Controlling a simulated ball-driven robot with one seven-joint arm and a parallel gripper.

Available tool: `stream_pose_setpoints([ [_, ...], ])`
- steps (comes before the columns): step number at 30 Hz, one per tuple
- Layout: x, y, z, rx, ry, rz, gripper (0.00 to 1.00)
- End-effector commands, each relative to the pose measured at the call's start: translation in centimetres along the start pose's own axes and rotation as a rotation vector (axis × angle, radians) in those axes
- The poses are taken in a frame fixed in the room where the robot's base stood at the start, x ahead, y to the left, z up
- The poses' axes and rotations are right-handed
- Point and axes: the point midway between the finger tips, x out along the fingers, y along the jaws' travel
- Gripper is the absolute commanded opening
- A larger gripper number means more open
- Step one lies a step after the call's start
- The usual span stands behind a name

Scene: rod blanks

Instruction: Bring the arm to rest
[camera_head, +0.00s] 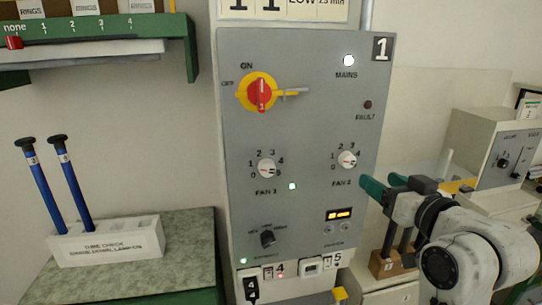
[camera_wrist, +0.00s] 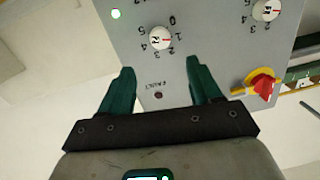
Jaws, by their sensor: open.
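My gripper (camera_head: 384,184) is at the right of the head view, in front of the lower right edge of the grey control panel (camera_head: 310,110). Its green fingers point toward the panel side. In the wrist view my gripper (camera_wrist: 160,72) is open, with its two green fingers apart and nothing between them. The panel (camera_wrist: 215,45) lies beyond the fingertips there, with a dial and the small fault lamp (camera_wrist: 159,95) showing in the gap. I cannot tell whether a finger touches the panel. My white arm fills the lower right of the head view.
The panel carries a red and yellow switch (camera_head: 261,92), a Fan 1 dial (camera_head: 266,168) and a Fan 2 dial (camera_head: 347,160). A white rack (camera_head: 108,242) with two blue rods stands at left. A wooden block (camera_head: 388,266) and a grey box (camera_head: 492,145) are near my arm.

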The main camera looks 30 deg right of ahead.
Motion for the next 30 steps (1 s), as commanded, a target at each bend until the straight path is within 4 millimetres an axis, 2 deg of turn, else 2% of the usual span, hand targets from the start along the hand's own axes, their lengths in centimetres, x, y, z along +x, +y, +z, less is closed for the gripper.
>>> stream_pose_setpoints([
  [5, 0.1, -0.1, 0.5, 0.000, -0.012, -0.002, 0.63],
  [8, 0.2, -0.7, 2.9, 0.002, -0.077, -0.009, 0.63],
  [11, 0.1, -1.8, 7.9, 0.001, -0.210, -0.021, 0.63],
  [14, -1.1, -3.2, 14.5, -0.006, -0.389, -0.035, 0.63],
  [15, -1.8, -3.8, 17.2, -0.012, -0.464, -0.040, 0.63],
  [18, -4.5, -5.0, 23.5, -0.033, -0.649, -0.052, 0.63],
  [20, -6.5, -5.6, 27.1, -0.049, -0.761, -0.057, 0.63],
  [21, -8.0, -5.9, 29.5, -0.061, -0.836, -0.060, 0.63],
  [24, -12.4, -6.4, 34.6, -0.099, -1.018, -0.065, 0.63],
  [27, -16.8, -6.5, 38.5, -0.139, -1.176, -0.065, 0.63],
  [30, -20.4, -6.3, 41.0, -0.173, -1.296, -0.061, 0.63],
])
